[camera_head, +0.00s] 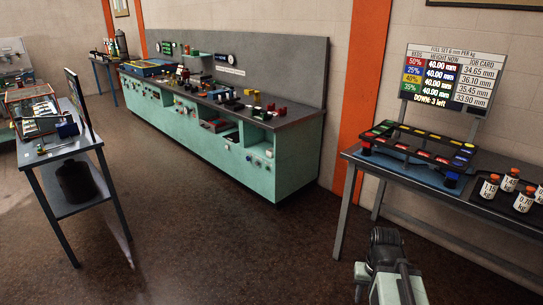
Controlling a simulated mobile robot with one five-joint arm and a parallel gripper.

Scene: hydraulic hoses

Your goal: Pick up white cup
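I cannot make out a plain white cup in the head view. Several white containers with orange tops and kg labels (506,186) stand upright on a dark tray on the right table; I cannot tell whether one of them is the cup. Part of my arm (395,285), pale grey-green with a dark ribbed end, shows at the bottom, on the near side of the right table and apart from the containers. No gripper fingers can be made out, and nothing held is visible.
The right table (352,155) also bears a frame with coloured blocks (418,148) and a lit sign (447,78). A long green workbench (290,160) stands along the back wall, with many small parts on top. A small table (98,142) is at left. The brown floor between is clear.

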